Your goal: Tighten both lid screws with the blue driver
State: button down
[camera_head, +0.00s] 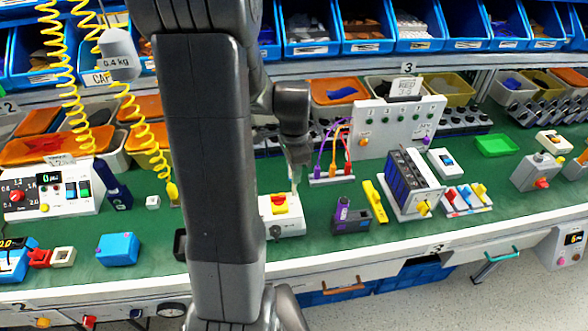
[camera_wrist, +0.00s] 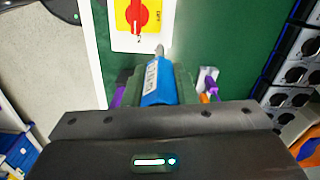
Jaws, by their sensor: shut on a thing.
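My gripper (camera_head: 297,178) is over the bench, above the back right of a white switch box (camera_head: 290,226). In the wrist view my gripper (camera_wrist: 156,84) is shut on the blue driver (camera_wrist: 157,88), which has a white label and a grey metal tip. The tip points toward the white box, close to its edge in the picture; I cannot tell whether it touches. The box has a yellow plate with a red rotary knob (camera_head: 279,204), which also shows in the wrist view (camera_wrist: 138,14). My arm hides the box's left part in the head view. I cannot make out the lid screws.
Right of the box stand a purple-handled tool in a dark holder (camera_head: 350,219), a yellow tool (camera_head: 375,201) and a dark blue module rack (camera_head: 411,181). Behind is a white panel with cables (camera_head: 397,125). Yellow coiled cords (camera_head: 72,90) hang at left. Green bench (camera_head: 320,245) is bare in front.

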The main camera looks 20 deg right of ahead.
jog(key=shift+r+p, duration=2.3)
jog(key=shift+r, duration=0.8)
